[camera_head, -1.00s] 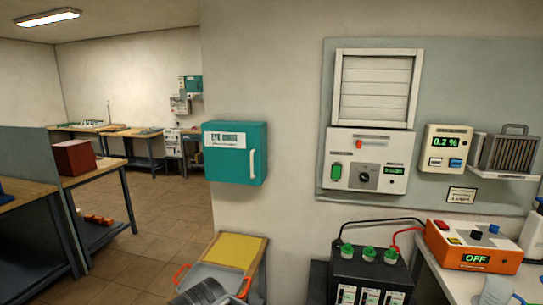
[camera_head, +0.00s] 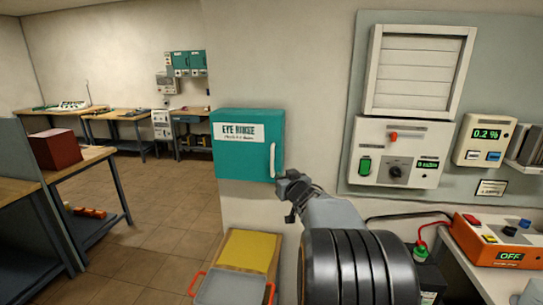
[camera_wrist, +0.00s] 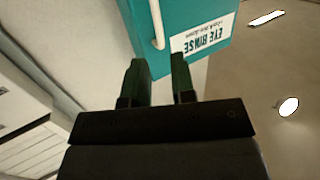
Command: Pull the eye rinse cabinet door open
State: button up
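The eye rinse cabinet (camera_head: 240,155) is a teal box on the white wall, its door shut, with a white "EYE RINSE" label. Its white vertical bar handle (camera_head: 272,160) is on the right side of the door. My gripper (camera_head: 284,186) is just below and right of the handle's lower end in the head view. In the wrist view, my gripper (camera_wrist: 160,75) has its two dark fingers apart with nothing between them. The handle (camera_wrist: 156,22) lies beyond the fingertips, nearer the left finger, and the cabinet (camera_wrist: 190,12) appears upside down.
Right of the cabinet, a wall panel (camera_head: 350,150) carries a switch box (camera_head: 378,175) and a louvred vent (camera_head: 418,70). Below the cabinet stands a yellow-topped stand (camera_head: 248,250) with a grey tray (camera_head: 228,288). Open tiled floor (camera_head: 155,205) lies to the left.

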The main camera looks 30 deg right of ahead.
aim_at(273, 159)
jog(key=shift+n+t+y, duration=0.4)
jog(key=shift+t+y, duration=0.3)
jog(key=w+d+p, duration=0.1)
jog(key=w, duration=0.3)
jog(key=w+d+p, duration=0.1)
jog(key=w+d, duration=0.1)
jog(key=w, duration=0.3)
jog(key=w+d+r+p, duration=0.1)
jog(key=w, duration=0.3)
jog(key=shift+w+d+p, duration=0.3)
jog(key=shift+p, duration=0.05)
grip_shut()
